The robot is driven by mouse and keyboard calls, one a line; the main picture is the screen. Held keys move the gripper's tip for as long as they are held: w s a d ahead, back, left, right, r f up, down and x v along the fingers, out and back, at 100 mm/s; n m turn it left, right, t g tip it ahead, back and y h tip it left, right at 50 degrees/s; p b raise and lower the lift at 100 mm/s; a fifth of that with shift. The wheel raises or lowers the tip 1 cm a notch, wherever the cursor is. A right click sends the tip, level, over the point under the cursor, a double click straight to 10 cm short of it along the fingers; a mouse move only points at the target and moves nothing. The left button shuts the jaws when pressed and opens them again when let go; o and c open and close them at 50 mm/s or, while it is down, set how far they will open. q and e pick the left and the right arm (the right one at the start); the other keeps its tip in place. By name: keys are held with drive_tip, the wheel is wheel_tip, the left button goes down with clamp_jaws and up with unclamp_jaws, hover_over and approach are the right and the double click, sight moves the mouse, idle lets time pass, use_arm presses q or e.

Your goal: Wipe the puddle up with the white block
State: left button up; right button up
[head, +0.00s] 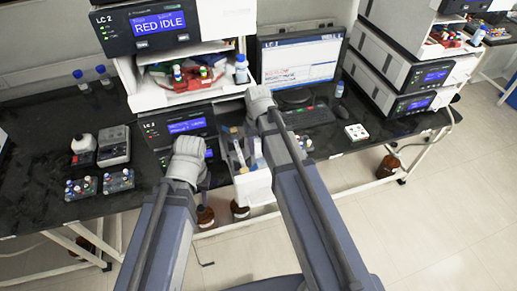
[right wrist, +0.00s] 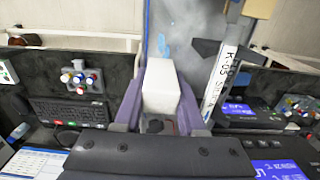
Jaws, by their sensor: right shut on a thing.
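The white block (right wrist: 160,85) stands between the purple fingers of my right gripper (right wrist: 160,108) in the right wrist view, and the gripper is shut on it. In the head view my right gripper (head: 262,102) is in front of the monitor, over the bench, with its fingers and the block hidden behind the wrist. My left gripper (head: 188,162) is further left, in front of the LC unit; its fingers are hidden.
The monitor (head: 300,62) and keyboard (head: 308,117) are beside my right gripper, with a small white vial rack (head: 356,132) to the right. LC units (head: 182,126) stand behind my left gripper. Vial racks (head: 82,188) and a grey device (head: 114,145) are at the left.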

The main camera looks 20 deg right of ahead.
drive_tip(key=shift+s, duration=0.1)
drive_tip(key=shift+s+f, duration=0.1)
drive_tip(key=shift+s, duration=1)
drive_tip(key=shift+s, duration=0.1)
drive_tip(key=shift+s, duration=1)
drive_tip(key=shift+w, duration=0.2)
drive_tip(key=shift+w, duration=0.95)
